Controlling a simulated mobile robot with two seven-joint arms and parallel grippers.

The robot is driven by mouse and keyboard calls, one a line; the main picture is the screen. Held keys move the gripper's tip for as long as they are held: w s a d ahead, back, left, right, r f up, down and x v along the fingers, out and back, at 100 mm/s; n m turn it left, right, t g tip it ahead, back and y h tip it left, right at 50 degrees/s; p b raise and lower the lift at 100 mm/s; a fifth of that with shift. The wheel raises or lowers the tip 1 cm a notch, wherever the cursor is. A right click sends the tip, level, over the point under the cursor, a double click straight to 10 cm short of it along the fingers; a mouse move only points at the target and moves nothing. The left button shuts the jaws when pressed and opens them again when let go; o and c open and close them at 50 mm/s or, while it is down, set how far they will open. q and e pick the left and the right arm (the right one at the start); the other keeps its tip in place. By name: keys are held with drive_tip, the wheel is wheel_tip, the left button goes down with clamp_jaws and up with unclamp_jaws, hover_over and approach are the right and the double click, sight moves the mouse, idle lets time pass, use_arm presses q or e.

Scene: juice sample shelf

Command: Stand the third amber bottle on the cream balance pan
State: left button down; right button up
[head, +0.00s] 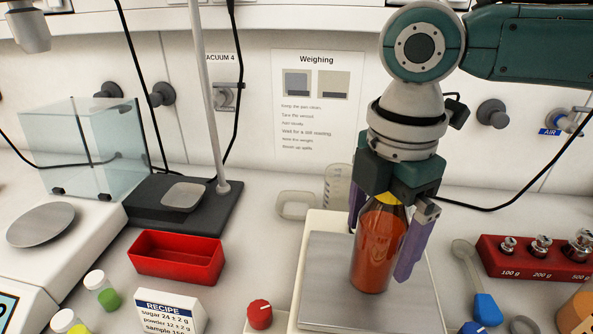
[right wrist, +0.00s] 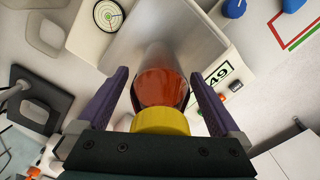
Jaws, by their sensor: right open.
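An amber bottle (head: 377,258) with a yellow cap stands upright on the grey metal pan (head: 322,278) of the cream balance (head: 313,228). My right gripper (head: 386,248) is above it, pointing down, with its purple fingers on either side of the bottle. In the right wrist view the bottle (right wrist: 162,88) and its yellow cap (right wrist: 163,121) lie between the two spread fingers (right wrist: 160,95), with gaps on both sides. The pan (right wrist: 190,38) is under the bottle, and the balance display reads "49" in part. My left gripper is not in view.
A red weight block (head: 522,262) and a blue-handled scoop (head: 486,308) are right of the balance. A red tray (head: 177,256), a recipe card (head: 170,312) and small vials (head: 102,292) are left. A second balance with a round pan (head: 41,224) stands far left. A clear beaker (head: 337,186) is behind.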

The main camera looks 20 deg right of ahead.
drive_tip(key=shift+r, duration=0.1)
wheel_tip(320, 180, up, 12)
drive_tip(key=shift+f, duration=0.25)
drive_tip(key=shift+a, duration=0.15)
drive_tip(key=s+a+f+m+t+y, duration=0.25)
drive_tip(key=s+a+f+m, duration=0.4)
drive_tip(key=a+f, duration=0.45)
drive_tip(key=s+d+f+m+t+h, duration=0.1)
drive_tip(key=s+d+m+h, duration=0.1)
drive_tip(key=s+d+m, duration=0.6)
drive_tip(key=shift+s+d+f+m, duration=0.15)
drive_tip(key=shift+s+f+m, duration=0.25)
drive_tip(key=shift+s+m, duration=0.5)
